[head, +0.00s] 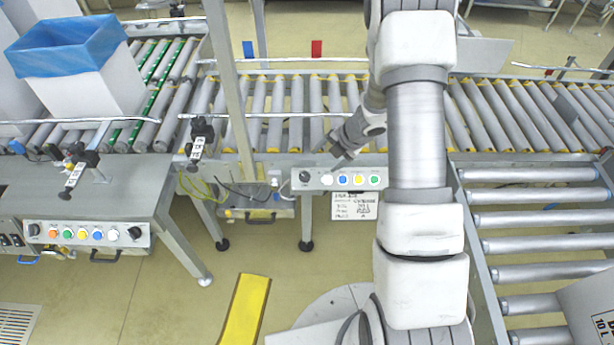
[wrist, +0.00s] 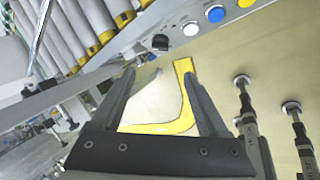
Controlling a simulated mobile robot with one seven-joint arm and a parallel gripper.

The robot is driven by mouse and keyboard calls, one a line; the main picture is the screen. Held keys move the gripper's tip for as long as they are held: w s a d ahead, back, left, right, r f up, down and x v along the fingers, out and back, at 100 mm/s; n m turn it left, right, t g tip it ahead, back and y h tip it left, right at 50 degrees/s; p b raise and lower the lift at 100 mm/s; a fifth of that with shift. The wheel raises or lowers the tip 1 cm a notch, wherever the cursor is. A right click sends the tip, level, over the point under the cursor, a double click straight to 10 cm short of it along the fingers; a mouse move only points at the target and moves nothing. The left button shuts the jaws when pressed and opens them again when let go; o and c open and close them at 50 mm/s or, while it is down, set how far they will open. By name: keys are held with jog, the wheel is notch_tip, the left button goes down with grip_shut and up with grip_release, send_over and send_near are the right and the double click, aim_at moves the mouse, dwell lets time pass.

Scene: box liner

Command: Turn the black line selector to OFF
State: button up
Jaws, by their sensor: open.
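A black selector knob (head: 305,177) sits at the left end of the middle control panel (head: 325,187), left of its buttons. The same knob appears in the wrist view (wrist: 160,43), just beyond my fingertips and near the panel edge. My gripper (head: 338,147) is above and slightly right of this knob in the head view. In the wrist view its two fingers (wrist: 160,76) are spread apart with nothing between them, and they look clear of the knob. The knob's pointer direction and any OFF mark are too small to read.
White (head: 327,180), blue, yellow and green buttons sit right of the knob. A left control panel (head: 90,235) has more black knobs and colored buttons. Roller conveyors (head: 290,105) run behind the panels. A yellow floor strip (head: 243,310) lies in front; a label sheet hangs below the panel.

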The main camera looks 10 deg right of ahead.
aim_at(306, 176)
jog(key=b+x, duration=0.3)
jog(key=x, duration=1.2)
jog(key=shift+r+b, duration=0.1)
jog(key=shift+b, duration=0.2)
grip_shut()
